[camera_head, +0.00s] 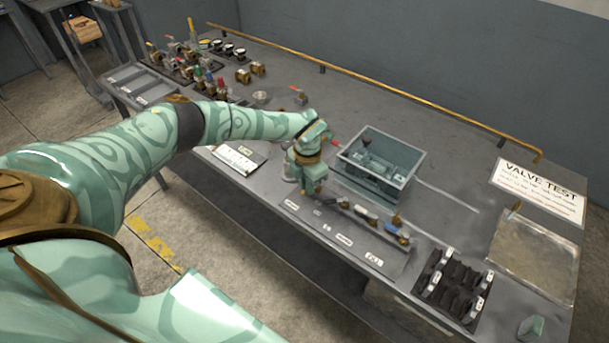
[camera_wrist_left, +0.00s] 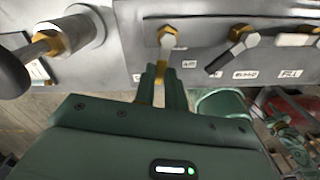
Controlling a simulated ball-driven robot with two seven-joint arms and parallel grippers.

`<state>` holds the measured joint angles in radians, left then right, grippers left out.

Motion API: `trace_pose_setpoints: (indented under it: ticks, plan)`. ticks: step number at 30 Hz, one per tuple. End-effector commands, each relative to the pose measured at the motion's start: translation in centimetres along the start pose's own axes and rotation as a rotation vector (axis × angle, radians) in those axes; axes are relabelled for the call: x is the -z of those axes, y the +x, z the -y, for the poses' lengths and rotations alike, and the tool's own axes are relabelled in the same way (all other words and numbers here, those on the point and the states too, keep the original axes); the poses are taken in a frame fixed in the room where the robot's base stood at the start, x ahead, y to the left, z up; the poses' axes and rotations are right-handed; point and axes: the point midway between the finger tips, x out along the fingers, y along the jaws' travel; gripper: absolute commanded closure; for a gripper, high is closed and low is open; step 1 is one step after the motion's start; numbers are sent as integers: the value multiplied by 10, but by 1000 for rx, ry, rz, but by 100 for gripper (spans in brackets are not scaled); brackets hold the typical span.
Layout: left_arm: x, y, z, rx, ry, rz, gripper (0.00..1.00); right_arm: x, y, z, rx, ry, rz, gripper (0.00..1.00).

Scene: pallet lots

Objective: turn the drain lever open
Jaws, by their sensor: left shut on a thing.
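My left gripper (camera_head: 308,184) is at the left end of the labelled valve panel (camera_head: 352,243) on the bench's front edge. In the left wrist view its fingers (camera_wrist_left: 164,88) are shut on a yellow lever (camera_wrist_left: 160,72). The lever runs from a brass nut (camera_wrist_left: 167,36) straight toward the gripper. The small labels are too blurred to confirm which one says drain. A dark lever (camera_wrist_left: 221,60) and a white-handled lever (camera_wrist_left: 297,40) sit to its right, untouched. In the head view my gripper hides the held lever. My right gripper is not in view.
A black rack (camera_head: 453,287) and a clear tray (camera_head: 535,258) are to the right. Several valves (camera_head: 190,62) stand at the back left. A round fitting with a brass stem (camera_wrist_left: 50,42) is left of the held lever.

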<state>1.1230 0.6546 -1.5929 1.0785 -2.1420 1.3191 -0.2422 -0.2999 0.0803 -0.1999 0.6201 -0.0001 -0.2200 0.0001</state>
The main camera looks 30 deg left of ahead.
Motion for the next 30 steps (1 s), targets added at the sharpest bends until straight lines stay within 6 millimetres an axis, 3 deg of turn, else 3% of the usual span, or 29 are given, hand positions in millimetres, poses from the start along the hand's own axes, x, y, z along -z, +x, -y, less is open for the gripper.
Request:
trace_pose_setpoints:
  ticks: [12,30]
  plan:
    - [-2,-2,9,0,-234,2,100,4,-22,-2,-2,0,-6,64]
    - [-2,0,11,0,-286,2,100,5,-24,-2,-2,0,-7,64]
